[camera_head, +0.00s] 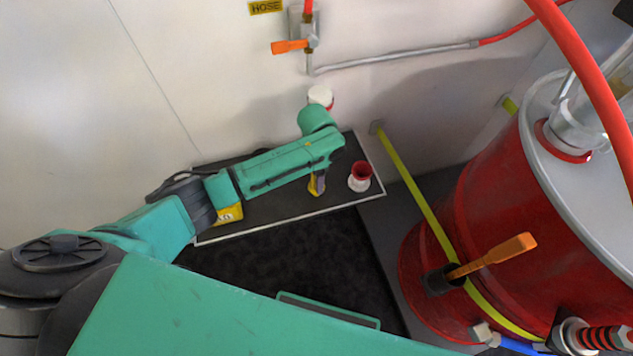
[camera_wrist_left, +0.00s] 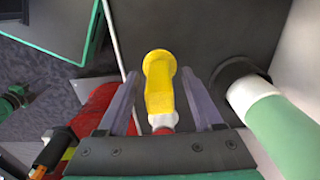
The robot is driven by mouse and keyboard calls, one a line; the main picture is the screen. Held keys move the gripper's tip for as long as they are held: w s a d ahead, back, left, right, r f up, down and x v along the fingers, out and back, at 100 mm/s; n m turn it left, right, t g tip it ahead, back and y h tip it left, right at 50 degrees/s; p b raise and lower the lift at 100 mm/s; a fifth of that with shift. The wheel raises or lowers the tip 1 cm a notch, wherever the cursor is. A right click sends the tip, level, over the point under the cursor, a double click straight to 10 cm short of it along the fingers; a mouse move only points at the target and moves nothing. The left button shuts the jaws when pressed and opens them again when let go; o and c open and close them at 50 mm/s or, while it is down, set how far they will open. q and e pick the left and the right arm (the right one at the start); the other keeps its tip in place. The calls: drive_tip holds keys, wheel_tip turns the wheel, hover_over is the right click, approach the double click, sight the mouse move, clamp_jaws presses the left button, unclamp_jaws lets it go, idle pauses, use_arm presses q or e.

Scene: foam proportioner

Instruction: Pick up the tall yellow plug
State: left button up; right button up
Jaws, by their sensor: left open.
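The tall yellow plug (camera_wrist_left: 160,85) stands out clearly in the left wrist view, between the two purple-grey fingers of my left gripper (camera_wrist_left: 163,92). Gaps show on both sides of it, so the open fingers look apart from it. A white and red part at its near end is partly hidden by the gripper body. In the head view my left gripper (camera_head: 317,188) is over the dark shelf, largely hidden under my green arm. A bit of yellow shows beside its finger there.
A yellow block (camera_head: 229,214) is at the shelf's left. A white-capped item (camera_head: 320,96) is behind my arm. A red drum (camera_head: 430,265) fills the right side.

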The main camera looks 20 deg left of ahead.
use_arm(q)
clamp_jaws()
drive_tip(key=shift+r, duration=0.2)
